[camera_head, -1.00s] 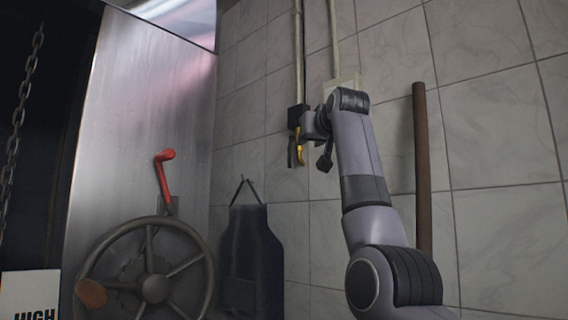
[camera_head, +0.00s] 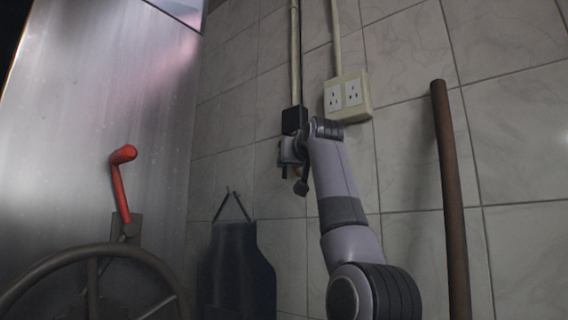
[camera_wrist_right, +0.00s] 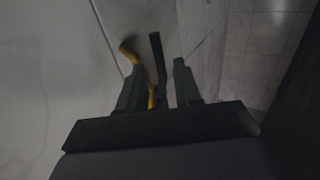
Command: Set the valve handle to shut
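The yellow valve handle (camera_wrist_right: 129,51) shows in the right wrist view, bent, with its middle hidden behind the left-hand finger. Its lower part shows between the fingers, close to that finger. My right gripper (camera_wrist_right: 159,68) has its fingers apart, with a dark bar also showing between them. In the head view my right gripper (camera_head: 290,168) is in front of the wall below a black box (camera_head: 293,120) on a pipe. My left gripper is out of view.
A double outlet (camera_head: 349,96) is on the tiled wall just above my right wrist. A brown pole (camera_head: 449,190) stands to the right. A dark apron (camera_head: 238,270) hangs to the left, near a metal panel with a red lever (camera_head: 121,185) and a large wheel (camera_head: 60,265).

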